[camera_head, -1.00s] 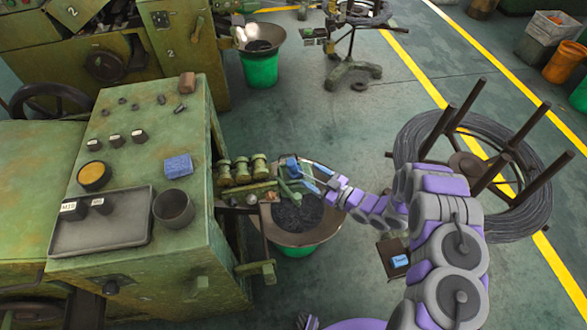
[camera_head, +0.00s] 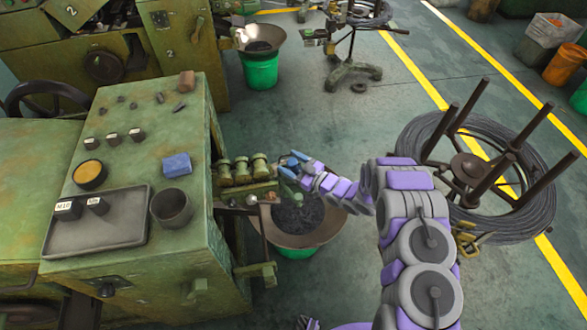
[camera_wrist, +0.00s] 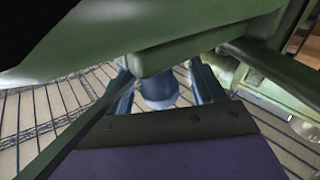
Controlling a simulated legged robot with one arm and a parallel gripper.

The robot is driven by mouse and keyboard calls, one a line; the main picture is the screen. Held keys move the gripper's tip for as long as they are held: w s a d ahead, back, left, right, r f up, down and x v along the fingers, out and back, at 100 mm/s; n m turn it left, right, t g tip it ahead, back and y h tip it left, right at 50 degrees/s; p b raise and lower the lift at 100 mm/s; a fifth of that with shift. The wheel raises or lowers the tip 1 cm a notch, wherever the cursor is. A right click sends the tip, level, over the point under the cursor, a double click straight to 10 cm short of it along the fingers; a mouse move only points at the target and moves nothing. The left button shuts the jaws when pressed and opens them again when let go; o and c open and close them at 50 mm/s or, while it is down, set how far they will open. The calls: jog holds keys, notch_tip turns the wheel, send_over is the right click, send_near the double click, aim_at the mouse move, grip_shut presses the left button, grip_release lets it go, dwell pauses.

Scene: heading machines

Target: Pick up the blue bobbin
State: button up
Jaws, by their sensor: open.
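In the wrist view, a small blue-grey rounded piece, apparently the blue bobbin (camera_wrist: 158,90), shows between the two blue fingers of my gripper (camera_wrist: 163,88). A green machine part hides its upper side, and I cannot tell whether the fingers touch it. In the head view, my open gripper (camera_head: 291,167) is at the side of the green machine, just right of a row of brass-green rollers and above the bin of dark pieces. The bobbin cannot be told apart from the blue fingers there.
The green machine (camera_head: 215,235) carries a grey tray (camera_head: 120,235), a dark cup (camera_head: 172,208) and a blue block (camera_head: 177,165). A wide-rimmed bin (camera_head: 320,230) stands under my gripper. A wire coil on a stand (camera_head: 525,215) is at right.

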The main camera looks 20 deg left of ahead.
jog(key=shift+d, duration=0.15)
jog(key=shift+c, duration=0.3)
jog(key=shift+d+r, duration=0.1)
jog(key=c, duration=1.1)
jog(key=shift+c, duration=0.2)
